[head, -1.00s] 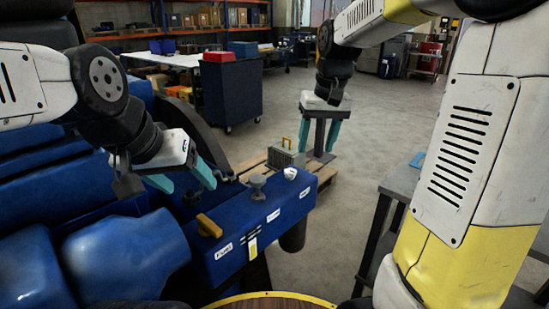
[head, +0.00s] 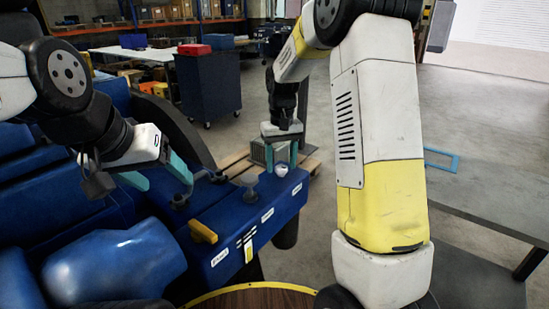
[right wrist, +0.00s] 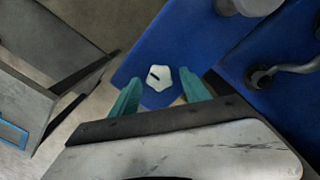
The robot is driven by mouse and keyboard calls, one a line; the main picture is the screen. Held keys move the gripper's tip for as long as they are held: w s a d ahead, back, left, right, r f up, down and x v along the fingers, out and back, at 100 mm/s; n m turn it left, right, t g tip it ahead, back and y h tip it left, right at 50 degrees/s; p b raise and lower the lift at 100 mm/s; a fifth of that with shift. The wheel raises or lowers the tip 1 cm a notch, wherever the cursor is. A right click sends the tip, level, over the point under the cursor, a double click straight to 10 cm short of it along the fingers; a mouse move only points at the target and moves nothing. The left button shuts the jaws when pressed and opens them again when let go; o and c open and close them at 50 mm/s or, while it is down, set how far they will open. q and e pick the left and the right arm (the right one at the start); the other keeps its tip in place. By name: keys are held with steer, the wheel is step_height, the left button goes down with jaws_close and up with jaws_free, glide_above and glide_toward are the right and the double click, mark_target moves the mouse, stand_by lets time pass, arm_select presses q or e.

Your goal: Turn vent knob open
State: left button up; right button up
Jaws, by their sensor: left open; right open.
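A white star-shaped knob (head: 281,171) with a dark mark stands at the far end of the blue panel (head: 222,243); it fits the vent knob, but I cannot read its label. My right gripper (head: 282,161) is open above it, fingers pointing down. In the right wrist view the white knob (right wrist: 160,79) appears between the open teal fingers of the right gripper (right wrist: 160,86), with no visible contact. My left gripper (head: 165,180) is open and empty, left of the panel over the blue engine parts.
A yellow handle (head: 203,229) and a grey knob (head: 249,187) stand on the same panel. A wooden pallet (head: 235,160) with a grey box lies behind it. A grey table (head: 480,205) with a blue frame (head: 441,158) stands at the right. Open floor lies between.

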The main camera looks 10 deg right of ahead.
steer(key=shift+f, duration=0.25)
steer(key=shift+c, duration=0.2)
jaws_close()
